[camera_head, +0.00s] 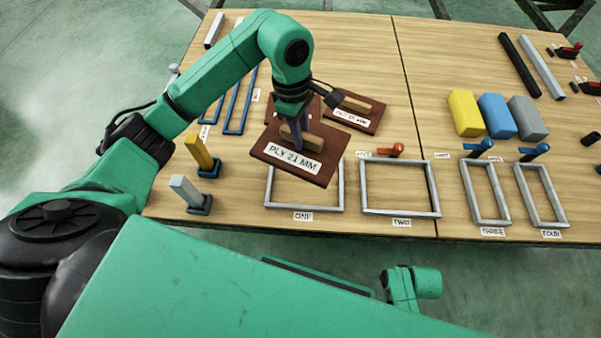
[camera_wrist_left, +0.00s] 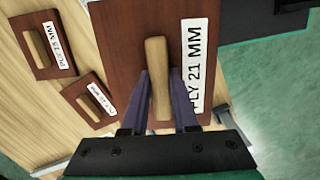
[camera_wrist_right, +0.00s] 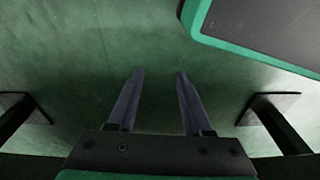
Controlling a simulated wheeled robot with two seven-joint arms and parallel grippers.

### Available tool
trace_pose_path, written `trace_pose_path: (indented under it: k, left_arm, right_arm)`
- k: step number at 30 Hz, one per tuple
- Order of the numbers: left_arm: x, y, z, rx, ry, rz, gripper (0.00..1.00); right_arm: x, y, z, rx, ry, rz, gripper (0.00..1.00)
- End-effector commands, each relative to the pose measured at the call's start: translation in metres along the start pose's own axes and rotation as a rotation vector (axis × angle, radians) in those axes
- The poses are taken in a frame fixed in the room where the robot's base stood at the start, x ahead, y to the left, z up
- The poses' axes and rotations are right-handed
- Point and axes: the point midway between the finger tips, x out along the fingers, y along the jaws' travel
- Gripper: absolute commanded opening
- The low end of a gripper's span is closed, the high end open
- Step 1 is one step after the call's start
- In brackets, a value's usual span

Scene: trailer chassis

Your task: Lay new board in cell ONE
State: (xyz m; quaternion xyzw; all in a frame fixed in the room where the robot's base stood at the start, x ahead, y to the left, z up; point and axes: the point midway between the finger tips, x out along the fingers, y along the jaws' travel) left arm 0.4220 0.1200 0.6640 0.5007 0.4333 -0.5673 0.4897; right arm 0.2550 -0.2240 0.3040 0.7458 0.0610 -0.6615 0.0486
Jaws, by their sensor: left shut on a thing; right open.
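A dark red-brown board (camera_head: 270,150) labelled "PLY 21 MM" has a wooden bar handle. My left gripper (camera_head: 301,125) is shut on that handle and holds the board above cell ONE. The left wrist view shows the gripper's fingers (camera_wrist_left: 160,95) on either side of the handle (camera_wrist_left: 157,60). Cell ONE is a grey metal frame (camera_head: 305,208) with a "ONE" label in front; the board hides its far part. My right gripper (camera_wrist_right: 158,78) is open and empty over the green floor, away from the table.
Two similar boards lie behind the held one, one (camera_head: 355,113) at right and one (camera_head: 272,107) partly hidden. Frames TWO (camera_head: 400,212), THREE (camera_head: 490,222) and FOUR (camera_head: 547,224) stand to the right. Yellow (camera_head: 199,152) and grey (camera_head: 187,190) upright posts stand left of cell ONE.

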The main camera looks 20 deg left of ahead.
Motion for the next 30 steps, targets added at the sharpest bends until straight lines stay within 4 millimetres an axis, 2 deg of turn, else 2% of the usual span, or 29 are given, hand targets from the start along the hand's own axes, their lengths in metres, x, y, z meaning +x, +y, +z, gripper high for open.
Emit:
trace_pose_path:
  k: [3, 6, 8, 14, 18, 21, 30]
  left_arm:
    - [-0.004, 0.008, 0.008, -0.262, -0.002, 0.034, 0.0]
    - [-0.004, 0.011, 0.009, -0.374, 0.0, 0.047, 0.0]
    - [0.004, 0.011, 0.009, -0.395, 0.0, 0.046, 0.0]
    - [0.066, 0.009, 0.001, -0.397, 0.0, 0.041, 0.0]
    - [0.113, 0.009, -0.004, -0.395, 0.0, 0.042, 0.0]
    - [0.139, 0.01, -0.008, -0.395, 0.0, 0.044, 0.0]
    - [0.19, 0.01, -0.015, -0.393, 0.001, 0.046, 0.0]
  right_arm:
    - [-0.004, -0.001, -0.004, 0.0, 0.003, -0.001, 0.5]
    - [-0.006, -0.001, -0.006, 0.0, 0.003, -0.002, 0.5]
    - [-0.008, -0.002, -0.008, 0.0, 0.005, -0.004, 0.5]
    - [-0.026, -0.006, -0.022, -0.004, 0.015, -0.013, 0.5]
    - [-0.044, -0.01, -0.03, -0.009, 0.02, -0.022, 0.5]
    - [-0.057, -0.012, -0.035, -0.012, 0.025, -0.027, 0.5]
    - [-0.086, -0.016, -0.04, -0.019, 0.032, -0.039, 0.5]
